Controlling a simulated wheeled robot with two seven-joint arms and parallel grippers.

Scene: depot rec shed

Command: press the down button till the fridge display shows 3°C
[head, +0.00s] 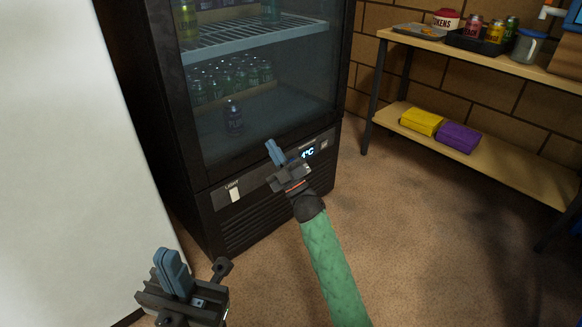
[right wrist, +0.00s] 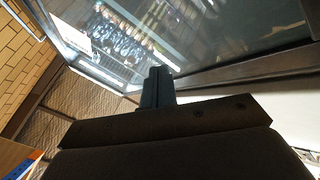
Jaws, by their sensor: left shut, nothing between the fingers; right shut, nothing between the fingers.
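The black fridge (head: 222,205) stands at the left centre of the head view, with a control panel below its glass door. Its lit display (head: 308,153) appears to read 4°C, though the digit is small and close behind my right gripper. The down button cannot be made out; my right gripper covers part of the panel. My right gripper (head: 275,152) is shut and empty in front of the panel, left of the display; contact cannot be told. Its shut fingers also show in the right wrist view (right wrist: 157,88). My left gripper (head: 172,272) is shut and empty, low at the left.
A white panel (head: 70,150) fills the left side. A wooden shelf unit (head: 500,66) stands at the right, with a tray, cans and a tub on top and yellow (head: 422,121) and purple (head: 458,137) packs below. Open floor lies between fridge and shelf.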

